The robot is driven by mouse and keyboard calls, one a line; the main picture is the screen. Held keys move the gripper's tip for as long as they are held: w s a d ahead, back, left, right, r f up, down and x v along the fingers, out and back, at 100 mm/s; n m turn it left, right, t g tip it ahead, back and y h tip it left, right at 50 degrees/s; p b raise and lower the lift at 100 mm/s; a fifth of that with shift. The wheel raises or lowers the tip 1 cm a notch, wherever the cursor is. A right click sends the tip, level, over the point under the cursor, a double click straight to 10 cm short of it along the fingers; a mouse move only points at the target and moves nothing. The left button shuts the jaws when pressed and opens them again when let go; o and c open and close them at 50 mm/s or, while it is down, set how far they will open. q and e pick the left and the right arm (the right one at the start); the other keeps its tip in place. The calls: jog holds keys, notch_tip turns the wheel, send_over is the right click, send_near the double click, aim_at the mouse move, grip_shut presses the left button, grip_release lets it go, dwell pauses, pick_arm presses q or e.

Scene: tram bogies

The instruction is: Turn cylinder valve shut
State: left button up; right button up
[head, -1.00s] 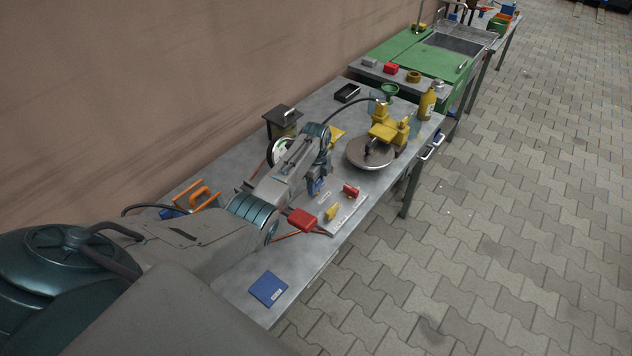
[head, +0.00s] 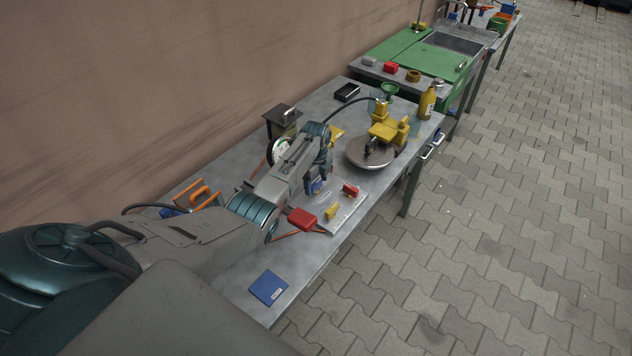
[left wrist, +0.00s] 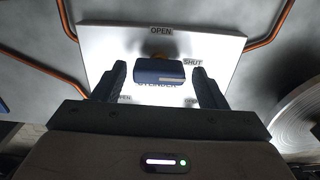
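The cylinder valve is a blue bar handle (left wrist: 158,73) on a white panel (left wrist: 213,42). The handle lies crosswise in the left wrist view, with OPEN printed above it and SHUT to its upper right; it partly covers the word CYLINDER. My left gripper (left wrist: 162,88) is open, with one finger on each side of the handle and a visible gap at both ends. In the head view my left gripper (head: 316,185) is over the left part of the panel (head: 347,211), and the arm partly hides the panel there. My right gripper is not in view.
Yellow (head: 332,210) and red (head: 350,190) handles stand on the panel, and a red block (head: 302,219) lies close left. Orange rods (left wrist: 68,20) run beside the panel. A round metal disc (head: 371,151) is behind it. The bench front around the blue book (head: 268,288) is clear.

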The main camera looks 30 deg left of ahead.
aim_at(316, 183)
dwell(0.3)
pick_arm(q)
notch_tip(316, 183, up, 11)
jog(key=b, duration=0.2)
dwell(0.7)
